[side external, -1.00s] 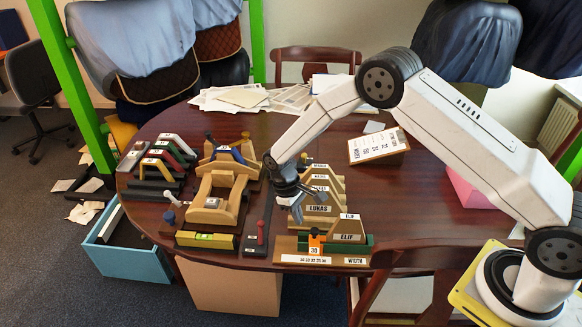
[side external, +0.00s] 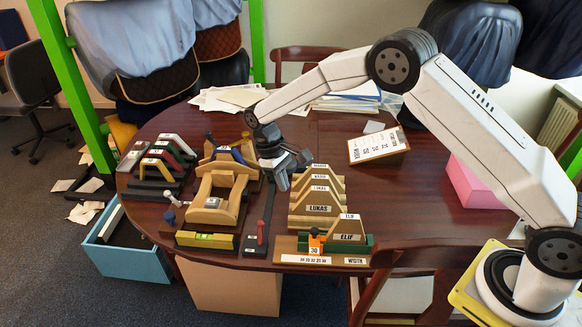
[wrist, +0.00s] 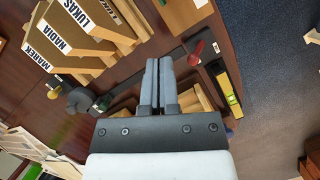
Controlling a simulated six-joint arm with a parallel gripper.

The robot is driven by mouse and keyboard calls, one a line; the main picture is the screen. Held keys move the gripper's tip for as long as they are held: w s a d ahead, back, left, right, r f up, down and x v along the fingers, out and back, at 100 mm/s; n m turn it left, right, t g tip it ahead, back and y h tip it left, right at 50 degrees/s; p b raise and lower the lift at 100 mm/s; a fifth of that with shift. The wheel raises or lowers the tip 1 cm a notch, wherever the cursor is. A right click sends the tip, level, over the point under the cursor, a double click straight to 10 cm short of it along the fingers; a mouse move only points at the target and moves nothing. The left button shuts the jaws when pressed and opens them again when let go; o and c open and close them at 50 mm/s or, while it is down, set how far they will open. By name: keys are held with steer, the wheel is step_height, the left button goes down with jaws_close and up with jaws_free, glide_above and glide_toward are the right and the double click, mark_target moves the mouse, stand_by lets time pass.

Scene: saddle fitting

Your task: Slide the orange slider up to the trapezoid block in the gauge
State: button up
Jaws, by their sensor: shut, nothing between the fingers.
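The orange slider (side external: 315,241), with a "30" tag on it, stands on the wooden gauge (side external: 287,245) at the table's front edge. The trapezoid block (side external: 348,229), labelled ELIF, sits in the gauge just right of the slider, in front of the green back wall. I cannot tell whether slider and block touch. My gripper (side external: 283,184) is shut and empty, raised behind and left of the gauge, apart from the slider. In the wrist view my gripper's fingers (wrist: 159,62) are together. The slider cannot be made out there.
Wooden saddle blocks with name labels (side external: 320,209) stand behind the gauge. A wooden frame (side external: 212,214), a yellow level (side external: 207,240) and a dark bar with a red handle (side external: 257,234) lie to the left. A sign (side external: 379,146) stands at the back right. The table right of the blocks is clear.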

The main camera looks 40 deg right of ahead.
steer(key=o, duration=0.7)
steer(key=shift+o, duration=0.9)
steer(key=shift+s+f, duration=0.15)
steer(key=shift+s, duration=0.05)
steer(key=m+t+y, duration=0.1)
steer(key=m+t, duration=0.2)
steer(key=m, duration=0.1)
glide_above(315, 230)
step_height(315, 230, down, 3)
steer(key=shift+r, duration=0.1)
steer(key=shift+f, duration=3.95)
steer(key=shift+c, duration=0.3)
